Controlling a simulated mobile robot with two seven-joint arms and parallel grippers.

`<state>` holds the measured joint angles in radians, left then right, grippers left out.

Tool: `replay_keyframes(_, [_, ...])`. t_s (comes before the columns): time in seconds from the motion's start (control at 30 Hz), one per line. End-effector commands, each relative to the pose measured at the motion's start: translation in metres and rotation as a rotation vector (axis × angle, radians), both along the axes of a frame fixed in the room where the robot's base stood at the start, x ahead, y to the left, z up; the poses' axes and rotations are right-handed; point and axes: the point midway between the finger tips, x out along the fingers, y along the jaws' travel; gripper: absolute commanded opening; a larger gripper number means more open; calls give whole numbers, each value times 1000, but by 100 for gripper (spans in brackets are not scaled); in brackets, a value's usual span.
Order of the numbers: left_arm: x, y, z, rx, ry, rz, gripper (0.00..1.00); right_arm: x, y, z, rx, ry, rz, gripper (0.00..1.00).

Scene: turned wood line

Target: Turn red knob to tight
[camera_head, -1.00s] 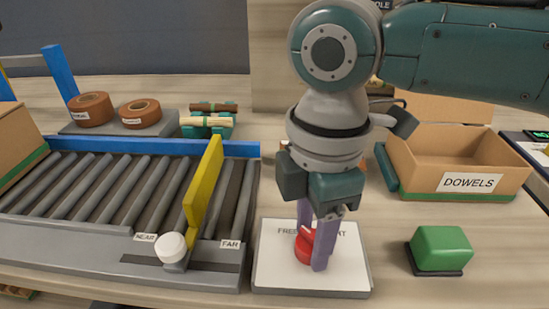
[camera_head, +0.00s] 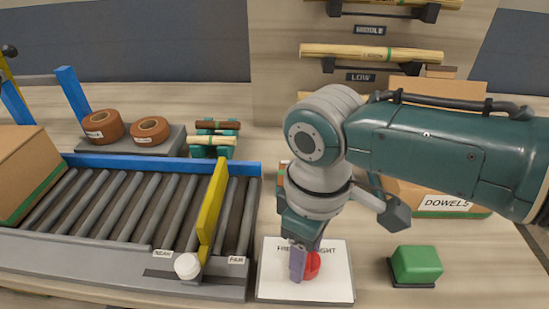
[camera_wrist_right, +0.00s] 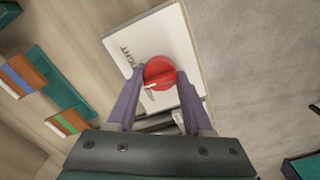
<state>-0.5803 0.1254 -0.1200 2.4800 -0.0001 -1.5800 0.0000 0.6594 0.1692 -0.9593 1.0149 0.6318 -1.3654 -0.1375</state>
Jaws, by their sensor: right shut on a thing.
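The red knob (camera_head: 311,265) stands on a white plate (camera_head: 335,285) with lettering along its far edge, partly hidden by my right gripper. My right gripper (camera_head: 303,264) comes down from above, its purple fingers shut on the knob. In the right wrist view the round red knob (camera_wrist_right: 159,73) sits between the fingertips (camera_wrist_right: 160,80), with a white pointer mark directed toward the lower left. The word ending in "IGHT" shows on the plate (camera_wrist_right: 160,33) to the left of the knob. My left gripper is not in view.
A roller conveyor (camera_head: 110,215) with a yellow gate (camera_head: 212,210) and white knob (camera_head: 187,266) lies left of the plate. A green block (camera_head: 417,264) is to the right. The DOWELS box (camera_head: 440,203) is behind my right arm. Dowels rest on wall racks (camera_head: 370,53).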

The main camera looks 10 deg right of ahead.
Motion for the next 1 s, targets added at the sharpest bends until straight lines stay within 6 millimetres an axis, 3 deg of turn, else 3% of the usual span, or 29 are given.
replay_keyframes(0.6, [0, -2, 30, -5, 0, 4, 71, 0, 1, 2, 3, 2, -547, 0])
replay_keyframes(1.0, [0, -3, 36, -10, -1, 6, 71, 1, 0, 1, 3, 0, -725, 0])
